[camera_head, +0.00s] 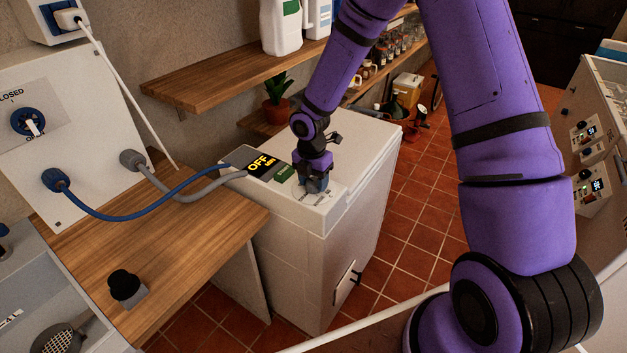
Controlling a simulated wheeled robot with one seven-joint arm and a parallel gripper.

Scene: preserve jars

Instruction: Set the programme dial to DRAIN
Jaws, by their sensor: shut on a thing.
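The programme dial (317,187) is a small grey-blue knob on top of a white appliance (310,262), near its front edge. My gripper (315,178) points down over it and is shut on it. The jaws cover most of the dial, so its pointer is hidden. Small printed labels around it are too small to read. A display (262,163) to the left of the dial shows OFF in yellow, with a smaller yellow line beside it.
A wooden bench (165,262) with a black knob (124,285) stands at left. Blue and grey hoses run from a white wall panel (84,125) towards the appliance. A wooden shelf (215,75) hangs behind my arm. Tiled floor (415,215) lies open to the right.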

